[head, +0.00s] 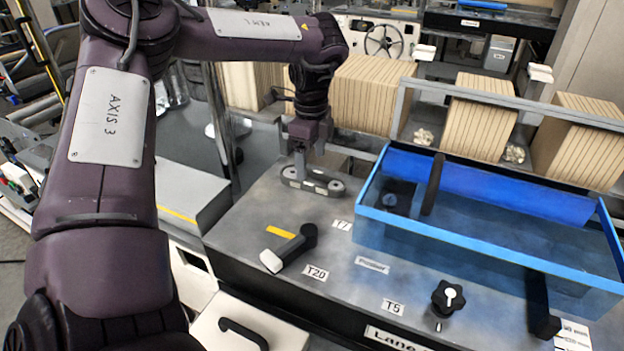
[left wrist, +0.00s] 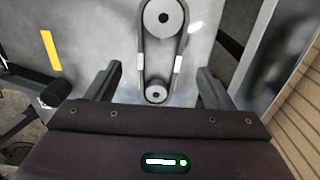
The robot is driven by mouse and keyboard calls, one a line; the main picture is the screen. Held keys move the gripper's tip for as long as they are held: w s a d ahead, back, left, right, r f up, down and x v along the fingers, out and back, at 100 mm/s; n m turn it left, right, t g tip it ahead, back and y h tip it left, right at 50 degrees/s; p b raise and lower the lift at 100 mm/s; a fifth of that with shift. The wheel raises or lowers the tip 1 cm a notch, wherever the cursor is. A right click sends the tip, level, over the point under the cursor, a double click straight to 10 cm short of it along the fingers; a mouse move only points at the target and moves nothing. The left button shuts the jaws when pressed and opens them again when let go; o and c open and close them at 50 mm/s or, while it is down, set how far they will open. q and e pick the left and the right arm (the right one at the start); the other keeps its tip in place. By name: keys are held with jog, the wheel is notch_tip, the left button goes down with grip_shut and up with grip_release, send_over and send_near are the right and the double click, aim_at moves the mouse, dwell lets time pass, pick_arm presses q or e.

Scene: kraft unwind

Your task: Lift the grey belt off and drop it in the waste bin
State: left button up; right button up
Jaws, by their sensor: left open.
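The grey belt (head: 314,189) runs as a loop around two round pulleys on the bench top. In the left wrist view the belt (left wrist: 141,62) lies lengthwise ahead, with a grey pulley at each end. My left gripper (head: 302,168) points down at the belt's left part. In the left wrist view its two fingers stand apart, one on each side of the belt, with visible gaps. It is open and holds nothing. I cannot make out a waste bin for sure. My right gripper is not in view.
Right of the belt stands a blue-walled frame (head: 450,238) with a blue roll (head: 500,190). A black handle with a white end (head: 290,248) and a black knob (head: 448,297) stick up from the bench (head: 240,225). Ribbed brown blocks (head: 375,92) stand behind.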

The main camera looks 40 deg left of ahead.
aim_at(313, 173)
pick_arm(q)
jog(key=f+p, duration=0.1)
jog(key=f, duration=0.2)
jog(key=shift+d+f+p, duration=0.2)
jog(key=shift+f+p, duration=0.1)
jog(key=shift+p, duration=0.05)
jog(key=shift+w+f, duration=0.1)
jog(key=shift+f, duration=0.4)
jog(key=shift+c, duration=1.2)
jog(key=c, duration=0.9)
